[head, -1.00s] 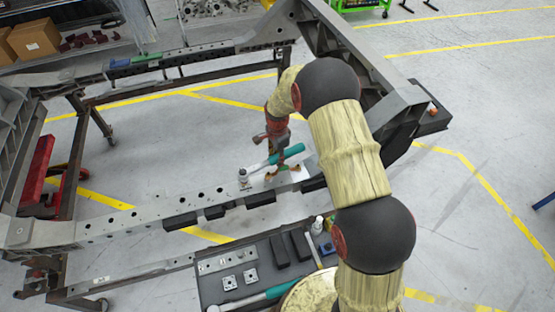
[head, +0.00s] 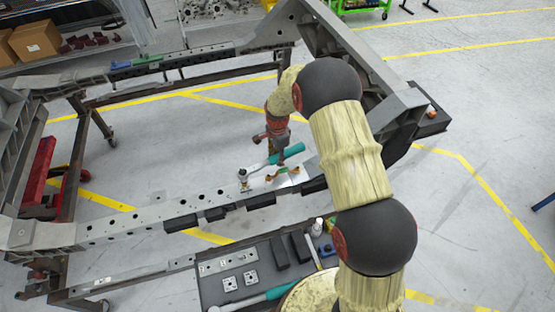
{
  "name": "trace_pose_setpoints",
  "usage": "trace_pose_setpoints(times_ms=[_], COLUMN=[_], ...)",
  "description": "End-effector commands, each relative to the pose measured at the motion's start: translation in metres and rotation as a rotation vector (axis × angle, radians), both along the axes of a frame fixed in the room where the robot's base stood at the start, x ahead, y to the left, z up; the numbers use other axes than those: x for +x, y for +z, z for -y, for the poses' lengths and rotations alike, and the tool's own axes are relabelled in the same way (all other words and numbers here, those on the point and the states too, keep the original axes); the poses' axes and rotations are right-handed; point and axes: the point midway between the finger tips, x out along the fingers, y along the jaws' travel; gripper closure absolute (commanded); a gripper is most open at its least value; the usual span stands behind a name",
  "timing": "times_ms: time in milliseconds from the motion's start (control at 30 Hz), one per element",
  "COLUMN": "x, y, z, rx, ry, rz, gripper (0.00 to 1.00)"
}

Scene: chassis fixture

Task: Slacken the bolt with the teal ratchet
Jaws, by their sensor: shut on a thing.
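The teal ratchet (head: 288,154) lies roughly level over the near beam of the chassis frame (head: 150,216). Its silver head (head: 243,174) points left, with a socket below it over the beam. My gripper (head: 277,157) comes down from above and is shut on the ratchet's handle. The fingertips are small and partly hidden by the handle. The bolt cannot be made out under the socket, and I cannot tell whether the socket sits on it.
A dark tray (head: 210,288) near me holds another teal-handled tool (head: 262,297), black blocks, square plates and a white bottle (head: 317,227). The beam is bare to the left of the ratchet. A raised frame section (head: 350,50) stands right, behind my arm.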

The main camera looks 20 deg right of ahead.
Motion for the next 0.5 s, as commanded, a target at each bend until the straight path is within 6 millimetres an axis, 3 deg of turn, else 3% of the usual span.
trace_pose_setpoints(times_ms=[500], x=[0.001], y=[0.014], z=[0.0], rx=[0.0], ry=[0.0], rz=[0.003], gripper=[1.0])
